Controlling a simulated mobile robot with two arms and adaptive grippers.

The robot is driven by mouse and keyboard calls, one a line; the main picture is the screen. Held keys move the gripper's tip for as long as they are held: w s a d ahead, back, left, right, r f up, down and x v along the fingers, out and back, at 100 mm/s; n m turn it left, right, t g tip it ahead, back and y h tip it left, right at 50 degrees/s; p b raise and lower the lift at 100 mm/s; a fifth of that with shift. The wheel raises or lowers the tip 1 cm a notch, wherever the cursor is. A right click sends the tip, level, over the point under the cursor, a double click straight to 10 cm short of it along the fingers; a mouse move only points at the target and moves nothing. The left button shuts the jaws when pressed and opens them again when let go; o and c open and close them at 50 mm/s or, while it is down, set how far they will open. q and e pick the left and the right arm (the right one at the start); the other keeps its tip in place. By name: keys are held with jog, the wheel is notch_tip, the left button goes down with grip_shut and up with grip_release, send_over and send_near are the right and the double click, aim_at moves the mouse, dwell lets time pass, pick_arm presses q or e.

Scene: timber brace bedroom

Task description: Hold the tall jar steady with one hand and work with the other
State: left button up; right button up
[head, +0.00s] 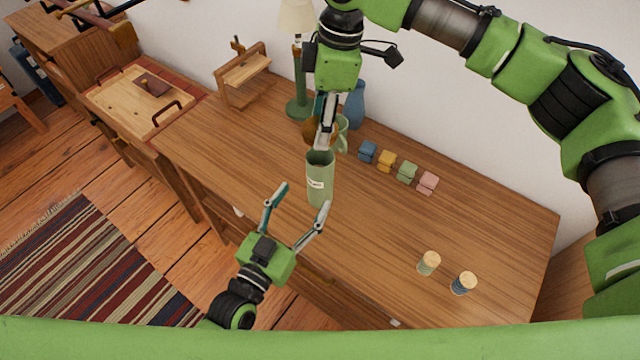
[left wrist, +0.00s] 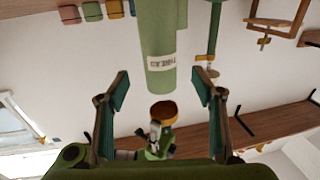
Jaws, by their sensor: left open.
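The tall jar (head: 319,186) is green with a white label and stands upright on the wooden desk, its mouth open and dark. It also shows upside down in the left wrist view (left wrist: 165,40). My left gripper (head: 305,197) is open at the near side of the jar, with its fingers pointing at it. In the left wrist view the jar lies just beyond and between the fingertips, apart from them. My right gripper (head: 325,130) points down above the jar's mouth. It appears shut on a round brown lid (left wrist: 163,112), partly hidden by its fingers.
Behind stand a green mug (head: 342,136), a blue vase (head: 355,106) and a lamp (head: 298,80). Several small coloured blocks (head: 386,161) line the back. Two wooden-topped small jars (head: 429,263) (head: 463,283) stand at right. The desk's (head: 380,230) middle is clear.

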aim_at(314, 183)
pick_arm(q)
jog(key=x, duration=0.9)
jog(key=c, duration=1.7)
jog(key=shift+a, duration=0.1)
pick_arm(e)
jog(key=shift+f, duration=2.5)
